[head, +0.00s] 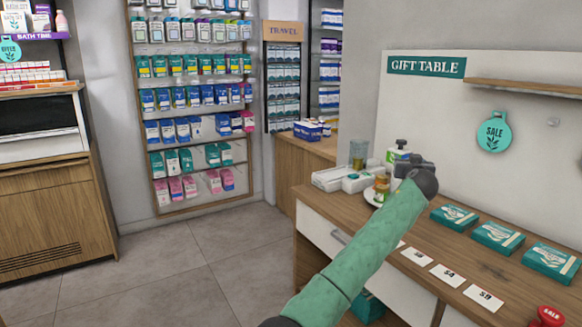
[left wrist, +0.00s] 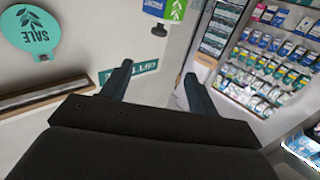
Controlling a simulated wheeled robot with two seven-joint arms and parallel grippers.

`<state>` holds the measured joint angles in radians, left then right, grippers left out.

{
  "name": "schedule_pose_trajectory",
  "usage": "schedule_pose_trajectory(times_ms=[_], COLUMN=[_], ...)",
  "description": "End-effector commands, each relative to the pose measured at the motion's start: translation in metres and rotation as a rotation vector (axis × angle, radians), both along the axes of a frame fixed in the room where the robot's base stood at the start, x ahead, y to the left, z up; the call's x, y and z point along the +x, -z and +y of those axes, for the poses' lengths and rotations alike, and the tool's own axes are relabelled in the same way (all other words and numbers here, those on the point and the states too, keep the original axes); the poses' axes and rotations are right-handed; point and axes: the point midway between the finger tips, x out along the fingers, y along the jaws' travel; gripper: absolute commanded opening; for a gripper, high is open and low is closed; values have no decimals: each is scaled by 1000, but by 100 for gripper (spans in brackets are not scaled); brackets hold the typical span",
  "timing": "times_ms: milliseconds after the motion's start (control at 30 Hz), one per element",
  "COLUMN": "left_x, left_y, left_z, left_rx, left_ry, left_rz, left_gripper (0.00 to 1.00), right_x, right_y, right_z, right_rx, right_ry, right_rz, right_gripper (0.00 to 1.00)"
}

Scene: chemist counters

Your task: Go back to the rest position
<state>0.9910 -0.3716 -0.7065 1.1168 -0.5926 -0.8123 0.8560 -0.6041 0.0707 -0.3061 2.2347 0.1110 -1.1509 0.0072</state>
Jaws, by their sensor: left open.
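My left arm, in a green sleeve, reaches over the gift table (head: 424,234) in the head view. The gripper is open and empty. My right gripper shows in neither view.
Small jars (head: 381,187) on a dish, white trays (head: 333,178) and a glass (head: 358,153) stand close to the gripper. Teal boxes (head: 497,236) and number cards (head: 447,275) lie along the table. A wall shelf (head: 530,88) is above. The floor (head: 185,265) is clear at left.

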Motion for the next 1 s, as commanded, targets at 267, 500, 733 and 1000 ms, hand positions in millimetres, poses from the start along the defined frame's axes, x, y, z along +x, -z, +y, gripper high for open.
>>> schedule_pose_trajectory(times_ms=[267,500,733,1000], left_x=[2,-12,-43,-81], left_y=[8,2,-35,-92], left_z=[9,16,25,60], left_rx=[151,260,302,311], left_ry=[-45,-66,-47,-7], left_rz=[21,74,109,132], left_gripper=[60,60,60,60], right_x=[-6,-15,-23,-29], right_y=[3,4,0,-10], right_z=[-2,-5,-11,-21], right_rx=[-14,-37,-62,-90], right_ry=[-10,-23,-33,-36], right_rz=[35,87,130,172], right_gripper=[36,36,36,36])
